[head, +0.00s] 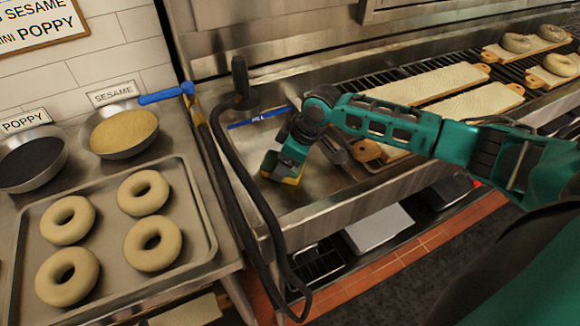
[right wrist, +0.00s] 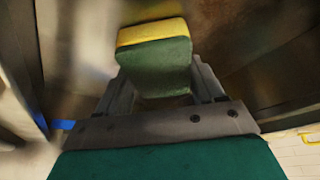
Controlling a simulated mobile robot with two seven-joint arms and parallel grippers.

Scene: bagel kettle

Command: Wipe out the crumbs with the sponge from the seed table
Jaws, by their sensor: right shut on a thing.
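My right gripper (head: 284,163) is shut on the sponge (head: 270,164) over a metal basin between the seed table and the grill. In the right wrist view the sponge (right wrist: 155,62), green with a yellow layer, sits between the two fingers. I cannot tell whether it touches the basin floor. The seed table (head: 228,252) is at the left, with a tray (head: 202,207) of several bagels, a sesame bowl (head: 124,133) and a poppy bowl (head: 33,160). I cannot make out any crumbs. My left gripper is not in view.
A dark hose (head: 239,165) hangs between the seed table and the basin (head: 238,150). A blue-handled tool (head: 166,94) lies near the sesame bowl. Wooden boards (head: 430,82) lie on the grill at right, with bagels on the far ones.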

